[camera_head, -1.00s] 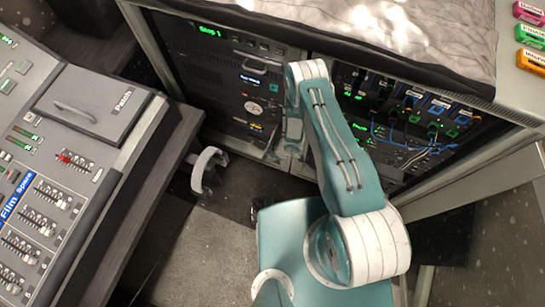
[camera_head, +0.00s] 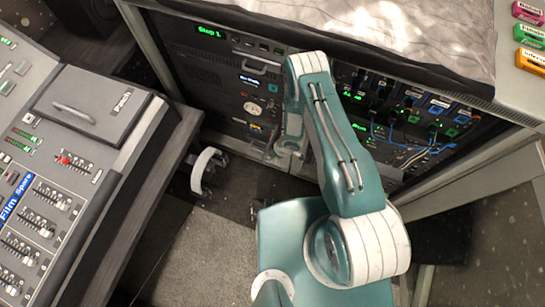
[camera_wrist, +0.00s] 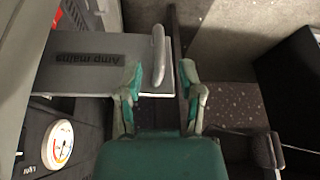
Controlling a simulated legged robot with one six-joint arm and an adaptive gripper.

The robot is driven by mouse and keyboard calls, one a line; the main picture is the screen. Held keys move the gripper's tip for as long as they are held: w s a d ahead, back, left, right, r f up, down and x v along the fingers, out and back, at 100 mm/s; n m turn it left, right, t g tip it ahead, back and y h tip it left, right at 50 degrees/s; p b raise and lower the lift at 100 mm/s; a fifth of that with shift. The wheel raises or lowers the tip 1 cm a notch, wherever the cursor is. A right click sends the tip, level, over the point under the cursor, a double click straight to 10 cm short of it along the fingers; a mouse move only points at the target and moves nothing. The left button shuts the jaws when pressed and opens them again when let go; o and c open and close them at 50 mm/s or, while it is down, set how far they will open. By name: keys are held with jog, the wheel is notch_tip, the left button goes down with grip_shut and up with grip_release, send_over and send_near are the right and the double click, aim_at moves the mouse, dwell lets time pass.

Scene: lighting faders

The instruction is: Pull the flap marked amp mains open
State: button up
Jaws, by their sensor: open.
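The flap marked Amp mains (camera_wrist: 75,75) is a grey panel at the upper left of the wrist view. Its pale bar handle (camera_wrist: 158,55) stands at the flap's right end. My gripper (camera_wrist: 161,78) is open, with one teal finger on each side of the handle's lower end as seen in this view. I cannot tell whether the fingers touch the handle. How far the flap stands open is not clear. In the head view, my arm hides much of the area around the gripper and flap.
The rack (camera_head: 215,75) has a white round dial (camera_wrist: 61,143) and, to the right, patched blue cables (camera_head: 400,140). A fader desk (camera_head: 60,190) with a Patch lid (camera_head: 95,100) stands left. Grey floor (camera_head: 215,255) is open between desk and arm.

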notch_tip(320, 180, up, 8)
jog(key=shift+f, duration=0.2)
dwell(0.6)
